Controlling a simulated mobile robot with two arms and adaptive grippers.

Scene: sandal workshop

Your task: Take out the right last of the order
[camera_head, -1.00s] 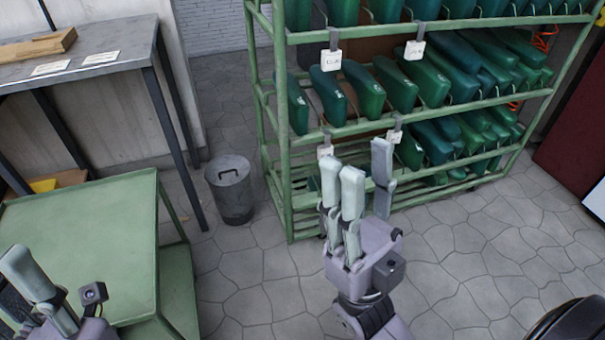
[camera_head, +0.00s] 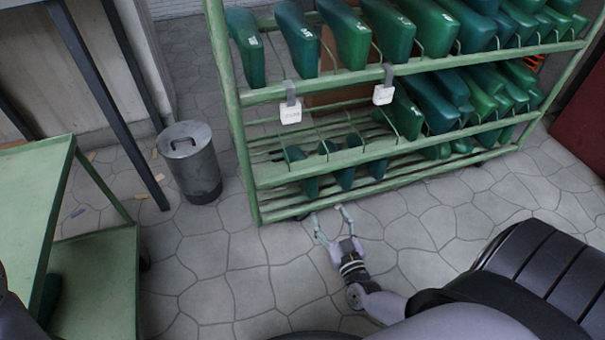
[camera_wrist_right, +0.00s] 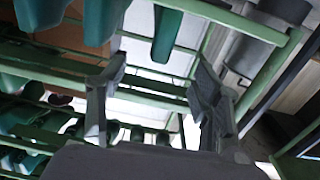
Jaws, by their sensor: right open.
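Green shoe lasts stand in rows on a green rack. Several are on its upper visible shelf (camera_head: 295,38), and three small-looking ones (camera_head: 345,172) are low at the left. White tags (camera_head: 291,113) and (camera_head: 384,94) hang from the shelf rail; their writing is too small to read. I cannot tell which last is the order's right one. My right gripper (camera_head: 327,213) is open and empty, low before the rack's bottom shelf. In the right wrist view, the gripper (camera_wrist_right: 150,88) has nothing between its fingers, and a green last (camera_wrist_right: 166,34) shows beyond and above. My left gripper is out of view.
The green rack (camera_head: 242,140) stands ahead. A grey lidded bin (camera_head: 195,165) is left of it. A green cart (camera_head: 95,270) stands at the left, with a dark green thing partly hidden on its lower shelf. The stone floor (camera_head: 225,265) between is clear.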

